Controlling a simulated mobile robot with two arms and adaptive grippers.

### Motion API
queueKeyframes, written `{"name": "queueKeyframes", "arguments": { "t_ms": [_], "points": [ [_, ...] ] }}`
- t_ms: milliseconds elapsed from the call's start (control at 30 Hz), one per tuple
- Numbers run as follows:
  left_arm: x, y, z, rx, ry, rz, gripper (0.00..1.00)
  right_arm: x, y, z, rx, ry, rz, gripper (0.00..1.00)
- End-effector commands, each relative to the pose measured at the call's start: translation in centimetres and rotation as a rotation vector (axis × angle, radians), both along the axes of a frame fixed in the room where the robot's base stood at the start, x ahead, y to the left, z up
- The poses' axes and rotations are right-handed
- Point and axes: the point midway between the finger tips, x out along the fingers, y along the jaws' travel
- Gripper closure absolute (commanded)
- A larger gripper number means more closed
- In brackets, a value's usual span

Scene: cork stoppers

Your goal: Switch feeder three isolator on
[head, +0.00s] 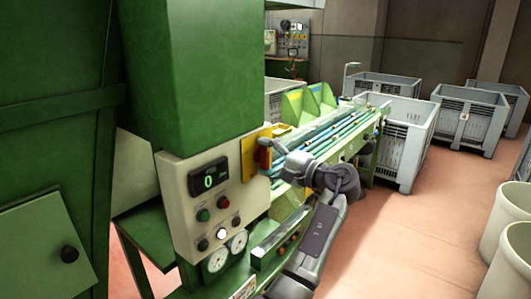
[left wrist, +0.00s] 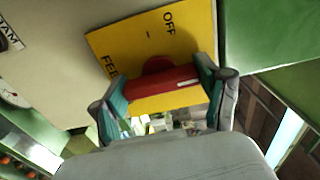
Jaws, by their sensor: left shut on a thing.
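The isolator is a yellow plate (head: 249,151) with a red handle (head: 264,154) on the side of the machine's cream control box. In the left wrist view the plate (left wrist: 125,45) reads OFF, with part of a word starting FEE; its other lettering is hidden. The red handle (left wrist: 160,82) lies crosswise between the fingers, with a white mark near its right end. My left gripper (head: 273,160) is shut on this handle, one finger at each end in the wrist view (left wrist: 164,96). I cannot tell which position the handle points to. My right gripper is out of view.
A green rack with long rods (head: 335,133) stands right behind my left gripper. Grey crates (head: 405,140) stand beyond.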

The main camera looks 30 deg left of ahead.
Motion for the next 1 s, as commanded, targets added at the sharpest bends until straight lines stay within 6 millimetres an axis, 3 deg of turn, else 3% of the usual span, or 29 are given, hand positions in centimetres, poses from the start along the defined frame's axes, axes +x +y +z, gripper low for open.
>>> {"name": "queueKeyframes", "arguments": {
  "t_ms": [567,600,700,1000],
  "points": [
    [0.09,0.00,0.31,0.009,0.027,-0.004,0.60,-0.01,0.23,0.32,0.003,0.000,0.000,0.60],
    [0.09,0.00,0.31,0.009,0.027,-0.004,0.19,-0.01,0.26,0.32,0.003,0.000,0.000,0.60],
    [0.06,0.00,0.26,0.008,0.027,-0.003,0.02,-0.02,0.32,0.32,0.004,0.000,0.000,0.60],
    [0.03,-0.01,0.09,0.004,0.028,-0.001,0.00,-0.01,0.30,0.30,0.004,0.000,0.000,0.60]
  ]
}}
